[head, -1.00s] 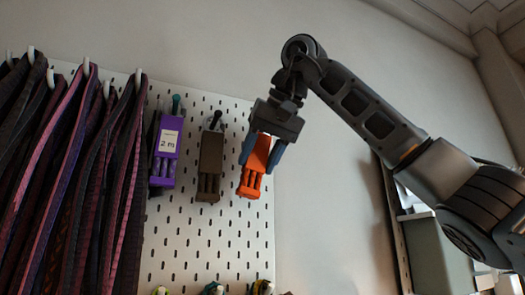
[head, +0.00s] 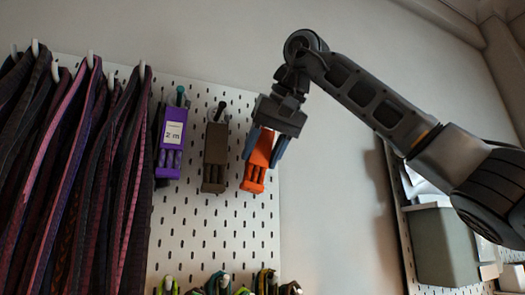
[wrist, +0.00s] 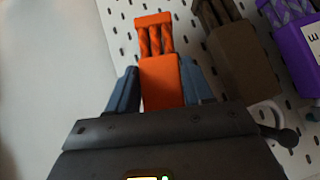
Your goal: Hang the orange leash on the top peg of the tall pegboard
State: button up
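The orange leash (head: 256,165) is a folded bundle with a flat upper part and braided strands below. My gripper (head: 264,146) has one blue finger on each side of its upper part, near the right edge of the white pegboard (head: 205,240). In the wrist view the orange leash (wrist: 159,75) sits between both fingers (wrist: 160,90), which press close to its sides. The bundle hangs upright in front of the board. Its top end and any peg behind it are hidden by my gripper, so I cannot tell whether it touches a peg.
A brown leash (head: 215,155) and a purple leash (head: 170,143) labelled 2 m hang on pegs to the left. Long dark and purple straps (head: 75,170) hang further left. Colourful cords (head: 222,284) show along the bottom. A grey box (head: 445,248) stands on a shelf at right.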

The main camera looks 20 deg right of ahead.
jog(key=o, duration=0.5)
jog(key=shift+d+r, duration=0.1)
jog(key=b+v, duration=0.1)
jog(key=v, duration=0.6)
jog(key=shift+s+r, duration=0.2)
jog(key=shift+s, duration=0.1)
